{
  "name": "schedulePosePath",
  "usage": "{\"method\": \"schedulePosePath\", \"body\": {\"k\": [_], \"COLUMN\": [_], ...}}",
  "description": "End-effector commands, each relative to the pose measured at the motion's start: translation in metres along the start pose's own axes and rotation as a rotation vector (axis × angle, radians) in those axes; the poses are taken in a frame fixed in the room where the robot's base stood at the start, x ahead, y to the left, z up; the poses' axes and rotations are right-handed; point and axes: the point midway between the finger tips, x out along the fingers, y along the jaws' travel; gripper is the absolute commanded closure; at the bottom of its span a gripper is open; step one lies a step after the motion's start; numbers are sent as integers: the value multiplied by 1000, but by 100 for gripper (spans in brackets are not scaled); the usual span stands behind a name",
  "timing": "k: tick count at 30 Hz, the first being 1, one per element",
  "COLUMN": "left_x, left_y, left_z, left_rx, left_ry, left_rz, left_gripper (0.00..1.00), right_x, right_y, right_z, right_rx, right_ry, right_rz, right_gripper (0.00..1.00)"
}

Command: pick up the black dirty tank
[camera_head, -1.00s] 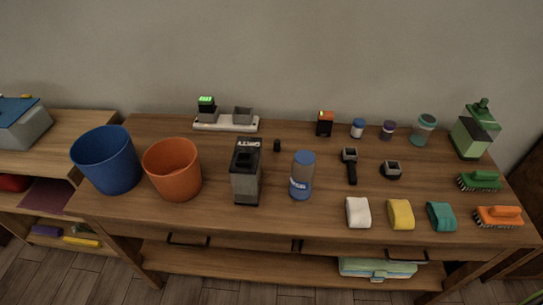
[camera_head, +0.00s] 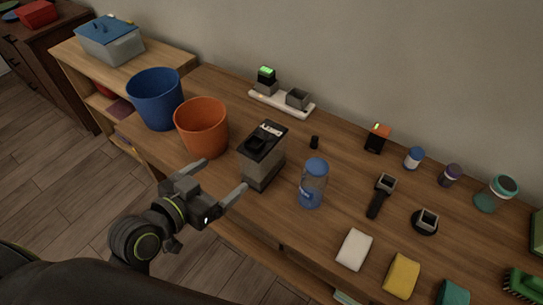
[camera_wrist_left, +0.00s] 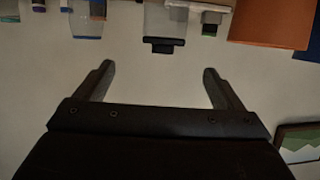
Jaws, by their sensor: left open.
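The dirty tank (camera_head: 262,158) stands upright on the wooden table, with a black top carrying white lettering and a greyish body. It sits right of the orange bucket and left of the blue-capped bottle (camera_head: 313,184). My left gripper (camera_head: 222,176) is open and empty, at the table's front edge, apart from the tank and in front of it. In the left wrist view the scene looks upside down; the tank (camera_wrist_left: 163,44) shows at the top, beyond and between the open fingers (camera_wrist_left: 158,69). My right gripper is not in view.
The orange bucket (camera_head: 201,127) and blue bucket (camera_head: 154,98) stand left of the tank. A white charging base (camera_head: 282,103) lies behind it. A small black object (camera_head: 314,142) stands behind the bottle.

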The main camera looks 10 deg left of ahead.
Motion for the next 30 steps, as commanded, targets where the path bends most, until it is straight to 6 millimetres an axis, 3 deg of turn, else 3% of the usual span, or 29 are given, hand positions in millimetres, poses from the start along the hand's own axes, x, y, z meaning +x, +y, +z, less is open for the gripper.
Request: {"method": "schedulePosePath", "body": {"k": [5,10,18,30], "left_x": [25,46,97,131], "left_y": [0,0,-1,-3], "left_z": [6,4,0,3], "left_rx": [1,-1,-3,-1], "left_ry": [6,4,0,-2], "left_rz": [-1,-1,-1,-1], "left_gripper": [10,10,10,10], "right_x": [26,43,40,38], "right_y": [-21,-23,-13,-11], "right_z": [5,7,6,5], "right_rx": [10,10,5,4], "right_ry": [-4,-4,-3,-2], "right_rz": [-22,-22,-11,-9], "right_gripper": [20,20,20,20]}}
